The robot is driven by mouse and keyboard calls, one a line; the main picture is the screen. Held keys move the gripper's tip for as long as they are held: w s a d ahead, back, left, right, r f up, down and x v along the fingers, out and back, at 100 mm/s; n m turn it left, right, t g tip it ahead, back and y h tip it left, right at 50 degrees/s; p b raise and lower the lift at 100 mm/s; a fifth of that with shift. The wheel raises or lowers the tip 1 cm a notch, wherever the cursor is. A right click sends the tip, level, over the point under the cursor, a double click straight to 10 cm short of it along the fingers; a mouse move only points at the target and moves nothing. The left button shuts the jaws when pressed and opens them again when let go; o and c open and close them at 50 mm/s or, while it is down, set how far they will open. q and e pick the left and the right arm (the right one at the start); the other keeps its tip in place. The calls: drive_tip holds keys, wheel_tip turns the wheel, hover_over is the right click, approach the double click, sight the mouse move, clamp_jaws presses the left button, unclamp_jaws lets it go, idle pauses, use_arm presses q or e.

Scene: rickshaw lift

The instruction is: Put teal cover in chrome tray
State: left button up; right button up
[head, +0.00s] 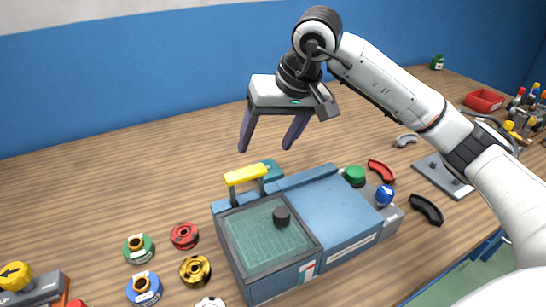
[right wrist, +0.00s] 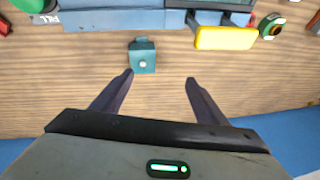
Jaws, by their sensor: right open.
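A small teal block-like piece (head: 273,169), which looks like the teal cover, sits on the wooden table behind the blue machine, partly hidden by the yellow handle. In the right wrist view the teal piece (right wrist: 143,57) shows a pale round spot. My right gripper (head: 267,148) is open and empty above and behind it. No tray is clearly chrome; a flat grey plate (head: 436,180) lies at the right. My left gripper is not in view.
The blue machine (head: 335,209) has a yellow handle (head: 246,174) and a gridded panel with a black knob (head: 282,215). Several coloured spools lie at its left. Red (head: 381,171) and black (head: 427,209) curved pieces lie at its right. The table's back left is clear.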

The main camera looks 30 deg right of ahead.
sight(269, 165)
drive_tip(key=shift+n+h, duration=0.7)
drive_tip(key=shift+h, duration=0.2)
drive_tip(key=f, duration=0.1)
drive_tip(key=w+d+f, duration=0.1)
drive_tip(key=f, duration=0.1)
drive_tip(key=d+f, duration=0.1)
drive_tip(key=f, duration=0.1)
drive_tip(key=shift+w+d, duration=0.2)
drive_tip(key=shift+p+x, duration=0.4)
drive_tip(key=shift+x, duration=2.6)
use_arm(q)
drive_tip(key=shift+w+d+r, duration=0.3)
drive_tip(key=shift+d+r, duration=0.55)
use_arm(e)
drive_tip(key=shift+w+a+r, duration=0.1)
drive_tip(key=shift+w+a, duration=0.05)
drive_tip(key=c, duration=1.3)
